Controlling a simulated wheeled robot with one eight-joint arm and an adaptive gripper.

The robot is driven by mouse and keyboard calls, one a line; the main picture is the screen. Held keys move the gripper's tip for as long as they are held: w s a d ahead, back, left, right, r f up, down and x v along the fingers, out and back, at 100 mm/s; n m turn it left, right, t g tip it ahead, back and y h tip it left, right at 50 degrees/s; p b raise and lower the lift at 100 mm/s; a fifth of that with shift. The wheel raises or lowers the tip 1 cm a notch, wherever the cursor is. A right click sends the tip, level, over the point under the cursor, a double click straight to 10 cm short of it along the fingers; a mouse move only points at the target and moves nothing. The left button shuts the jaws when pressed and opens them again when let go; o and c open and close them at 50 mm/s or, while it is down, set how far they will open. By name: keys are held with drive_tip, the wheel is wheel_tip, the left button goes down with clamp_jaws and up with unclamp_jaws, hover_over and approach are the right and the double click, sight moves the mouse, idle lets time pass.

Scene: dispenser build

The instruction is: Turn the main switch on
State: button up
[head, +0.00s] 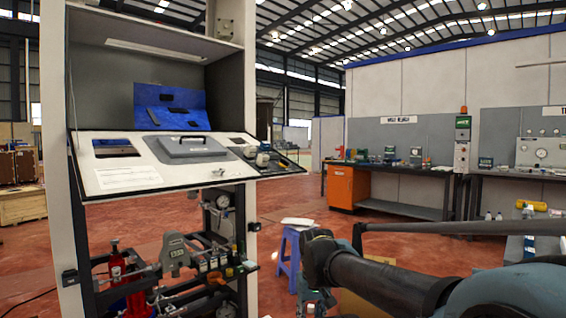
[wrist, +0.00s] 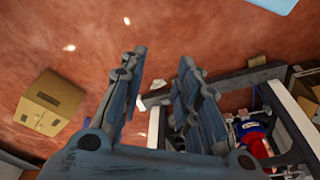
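No part in view is clearly marked as the main switch. A small dark box (head: 70,277) sits on the left post of the white cabinet, and another small dark fitting (head: 254,227) is on its right post; I cannot tell whether either is the switch. My gripper (wrist: 162,58) is open and empty in the wrist view, its two fingers apart above the red floor. In the head view my arm reaches in from the right, and the gripper hangs low, right of the cabinet and apart from it.
The cabinet's sloped panel (head: 120,178) juts forward. Below it is a rig with pipes, a gauge (head: 223,201) and red cylinders (head: 116,265). A blue stool (head: 290,250) stands between rig and arm. A cardboard box (wrist: 48,103) lies on the floor. Workbenches stand behind.

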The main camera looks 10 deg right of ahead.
wheel_tip(320, 180, up, 58)
drive_tip(key=n+t+y, duration=0.1)
drive_tip(key=n+y, duration=0.2)
drive_tip(key=n, duration=0.4)
hover_over(284, 163)
drive_tip(key=s+d, duration=0.5)
drive_tip(key=s, duration=0.1)
drive_tip(key=x, duration=1.1)
drive_tip(key=w+x, duration=0.1)
drive_tip(key=x, duration=0.5)
drive_tip(key=shift+w+d+f, duration=0.1)
drive_tip(key=shift+d+f, duration=0.1)
